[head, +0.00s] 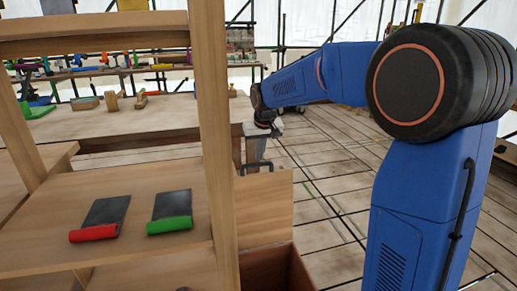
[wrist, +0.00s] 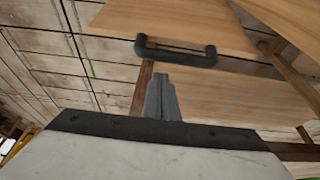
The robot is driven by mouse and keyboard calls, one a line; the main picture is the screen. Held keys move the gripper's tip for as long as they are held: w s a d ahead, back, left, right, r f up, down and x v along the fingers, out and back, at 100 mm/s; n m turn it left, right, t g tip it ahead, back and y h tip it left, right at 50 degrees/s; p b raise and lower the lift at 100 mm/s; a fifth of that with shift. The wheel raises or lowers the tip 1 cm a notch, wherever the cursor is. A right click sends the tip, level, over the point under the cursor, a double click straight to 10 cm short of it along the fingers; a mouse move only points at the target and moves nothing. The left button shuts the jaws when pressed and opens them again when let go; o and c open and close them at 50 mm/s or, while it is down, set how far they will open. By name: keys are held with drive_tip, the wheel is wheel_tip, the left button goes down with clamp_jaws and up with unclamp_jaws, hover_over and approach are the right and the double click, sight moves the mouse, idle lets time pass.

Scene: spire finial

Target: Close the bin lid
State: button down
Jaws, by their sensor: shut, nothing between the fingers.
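The bin (head: 288,268) stands at the bottom of the head view, beside the wooden shelf post, with its reddish-brown inside showing. Its light wood lid (head: 268,208) stands raised above the opening. A dark handle (head: 257,165) sits at the lid's top edge. In the wrist view the handle (wrist: 176,52) lies on the lid panel (wrist: 185,18), just beyond my fingertips. My gripper (head: 256,155) is shut and empty, close to the handle. Its closed grey fingers (wrist: 162,84) point toward the handle; a small gap shows between them. The shelf post hides part of the bin and lid.
A wooden shelf (head: 60,220) on the left holds a red-handled scraper (head: 100,218) and a green-handled scraper (head: 170,212). A workbench (head: 140,118) with several tools stands behind. The plank floor (head: 325,165) to the right of the lid is clear.

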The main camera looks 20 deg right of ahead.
drive_tip(key=shift+s, duration=0.85)
drive_tip(key=shift+s, duration=0.15)
